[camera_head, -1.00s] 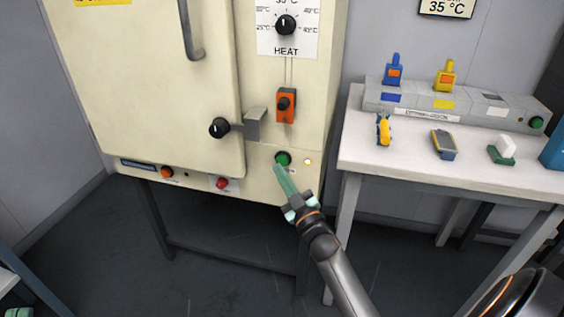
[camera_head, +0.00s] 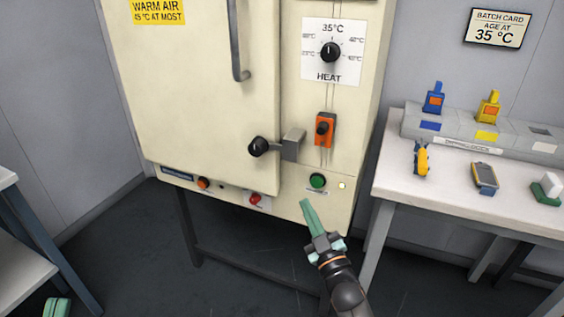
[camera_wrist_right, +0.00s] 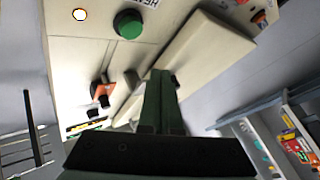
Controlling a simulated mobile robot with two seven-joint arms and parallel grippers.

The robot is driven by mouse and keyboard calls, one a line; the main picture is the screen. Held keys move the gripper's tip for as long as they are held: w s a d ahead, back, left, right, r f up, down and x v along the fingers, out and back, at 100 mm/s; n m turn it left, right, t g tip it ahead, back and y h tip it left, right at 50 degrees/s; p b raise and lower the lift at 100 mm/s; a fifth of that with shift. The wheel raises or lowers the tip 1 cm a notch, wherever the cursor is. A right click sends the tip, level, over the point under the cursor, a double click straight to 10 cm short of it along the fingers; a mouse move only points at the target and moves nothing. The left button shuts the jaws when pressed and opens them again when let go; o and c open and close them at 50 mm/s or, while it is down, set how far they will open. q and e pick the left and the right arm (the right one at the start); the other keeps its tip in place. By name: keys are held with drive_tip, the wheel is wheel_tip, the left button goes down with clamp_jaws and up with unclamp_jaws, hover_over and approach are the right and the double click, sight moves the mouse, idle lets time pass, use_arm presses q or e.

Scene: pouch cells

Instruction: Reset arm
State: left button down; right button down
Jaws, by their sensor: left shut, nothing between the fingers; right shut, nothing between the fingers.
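My right gripper (camera_head: 305,203) is shut and empty, its green fingers pointing up just below and left of the green button (camera_head: 317,181) on the cream oven's lower panel. A small gap shows between the fingertips and the button. In the right wrist view the shut fingers (camera_wrist_right: 158,90) point toward the panel, with the green button (camera_wrist_right: 128,24) up and to the left. My left gripper (camera_head: 55,307) shows only as green fingertips at the bottom left edge; it looks shut and empty.
The oven (camera_head: 200,90) has a black door latch knob (camera_head: 258,147), an orange switch (camera_head: 325,129) and a red button (camera_head: 255,198). A white table (camera_head: 400,185) with small tools stands at right. Another table edge (camera_head: 20,240) is at left.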

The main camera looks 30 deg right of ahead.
drive_tip(key=shift+s+a+f, duration=0.1)
drive_tip(key=shift+a+f, duration=0.05)
drive_tip(key=shift+f, duration=0.05)
